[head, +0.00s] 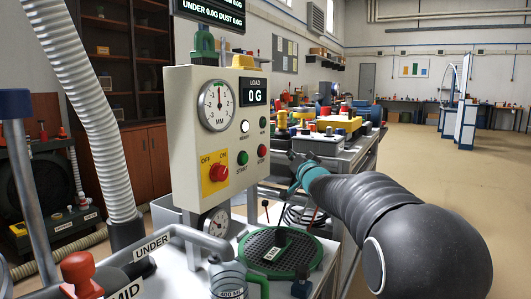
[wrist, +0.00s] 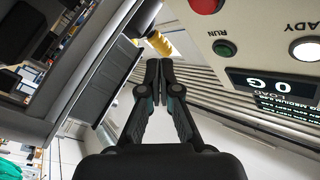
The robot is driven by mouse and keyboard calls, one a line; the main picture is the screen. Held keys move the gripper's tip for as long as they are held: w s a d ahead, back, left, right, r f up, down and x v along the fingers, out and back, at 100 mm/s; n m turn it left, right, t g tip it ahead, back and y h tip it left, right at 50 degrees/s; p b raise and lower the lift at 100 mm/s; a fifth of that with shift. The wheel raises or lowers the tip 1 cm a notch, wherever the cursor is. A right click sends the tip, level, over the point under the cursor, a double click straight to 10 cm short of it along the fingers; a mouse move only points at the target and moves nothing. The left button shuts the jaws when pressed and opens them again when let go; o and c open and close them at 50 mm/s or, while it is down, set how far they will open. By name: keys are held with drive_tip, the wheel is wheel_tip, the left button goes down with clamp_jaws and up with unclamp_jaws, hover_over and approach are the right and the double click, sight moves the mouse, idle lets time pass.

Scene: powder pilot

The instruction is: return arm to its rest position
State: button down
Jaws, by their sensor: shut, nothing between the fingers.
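My arm reaches in from the right in the head view, and its teal wrist end is beside the control panel (head: 217,135). In the wrist view my gripper (wrist: 158,65) is shut, with its two dark fingers together and nothing between them. The fingers are apart from the panel, which fills the upper right of the wrist view, upside down, with its 0 G display (wrist: 285,88).
A round green sieve plate (head: 258,262) with a dark handled piece is on the bench below my arm. A ribbed white hose (head: 85,100) hangs at the left. A cluttered bench (head: 325,145) stands behind my wrist. Open floor (head: 450,180) lies to the right.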

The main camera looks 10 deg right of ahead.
drive_tip(key=s+d+f+n+g+h, duration=0.1)
drive_tip(key=s+d+f+g+h, duration=0.15)
drive_tip(key=f, duration=0.45)
drive_tip(key=s+d+f+n+g+h, duration=0.1)
drive_tip(key=d+f+g+h, duration=0.15)
drive_tip(key=f, duration=0.45)
drive_tip(key=s+f+g, duration=0.1)
drive_tip(key=s, duration=0.1)
drive_tip(key=s+f+g, duration=0.1)
drive_tip(key=s+f, duration=0.1)
drive_tip(key=s, duration=0.1)
drive_tip(key=s+f+g, duration=0.1)
drive_tip(key=s+f, duration=0.1)
drive_tip(key=s, duration=0.1)
drive_tip(key=shift+d+g, duration=0.1)
drive_tip(key=shift+g, duration=0.3)
drive_tip(key=s+a+f+n+g, duration=0.1)
drive_tip(key=s+a, duration=0.1)
drive_tip(key=s, duration=1.1)
drive_tip(key=s+a+f+n+g+y, duration=0.1)
drive_tip(key=s+a+g, duration=0.1)
drive_tip(key=s, duration=1.1)
drive_tip(key=s+a+f+n+g+y, duration=0.1)
drive_tip(key=s+a+g, duration=0.1)
drive_tip(key=s, duration=1.1)
drive_tip(key=shift+a+f+n+p, duration=0.3)
drive_tip(key=shift+a+p, duration=0.05)
drive_tip(key=shift+a, duration=0.3)
